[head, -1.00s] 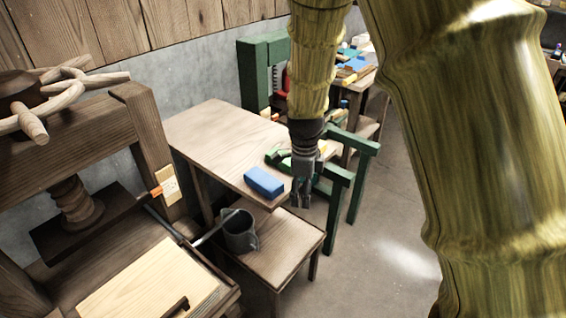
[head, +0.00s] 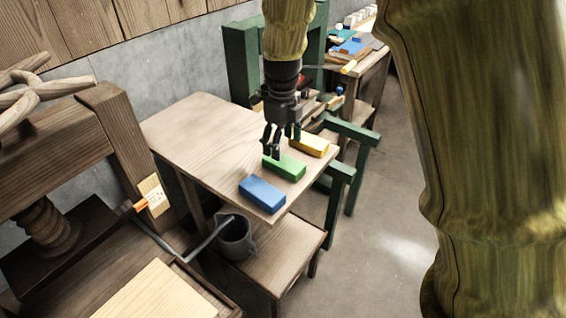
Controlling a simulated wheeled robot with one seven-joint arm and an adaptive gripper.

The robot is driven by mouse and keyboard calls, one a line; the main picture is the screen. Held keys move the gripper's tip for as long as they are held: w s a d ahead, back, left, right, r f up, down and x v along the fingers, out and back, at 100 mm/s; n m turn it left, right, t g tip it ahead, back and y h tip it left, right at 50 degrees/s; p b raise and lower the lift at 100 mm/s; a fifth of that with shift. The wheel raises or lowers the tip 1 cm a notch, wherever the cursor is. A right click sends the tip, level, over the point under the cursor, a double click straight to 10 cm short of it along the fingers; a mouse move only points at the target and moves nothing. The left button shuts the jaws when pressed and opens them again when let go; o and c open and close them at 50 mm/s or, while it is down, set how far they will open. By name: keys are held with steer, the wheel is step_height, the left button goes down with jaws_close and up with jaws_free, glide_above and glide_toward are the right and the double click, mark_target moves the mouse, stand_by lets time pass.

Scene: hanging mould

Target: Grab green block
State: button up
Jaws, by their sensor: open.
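The green block (head: 285,168) lies on the wooden table (head: 190,125) near its right edge, between the blue block and the yellow block. My gripper (head: 273,150) hangs in the head view with its fingers pointing down and open. Its fingertips appear just behind or above the far left end of the green block. I cannot tell from this view how high above the table they are. The fingers hold nothing, and the green block shows almost whole.
A blue block (head: 262,194) lies at the table's front corner and a yellow block (head: 309,145) behind the green one. A wooden press (head: 110,150) is at left. The table's left part is bare.

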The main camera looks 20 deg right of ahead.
mark_target(284, 161)
steer(key=shift+w+f, duration=0.25)
steer(key=shift+f, duration=0.35)
steer(key=shift+w+f, duration=0.2)
steer(key=shift+f, duration=0.35)
steer(key=shift+s+d+f+p, duration=0.1)
steer(key=shift+s+f+p, duration=0.3)
steer(key=shift+s+f, duration=0.1)
step_height(284, 161, down, 3)
steer(key=shift+w+d+f+p, duration=0.1)
steer(key=shift+d+f+p, duration=0.05)
steer(key=shift+p, duration=0.25)
steer(key=shift+f, duration=0.45)
steer(key=shift+c, duration=0.2)
steer(key=c, duration=1.1)
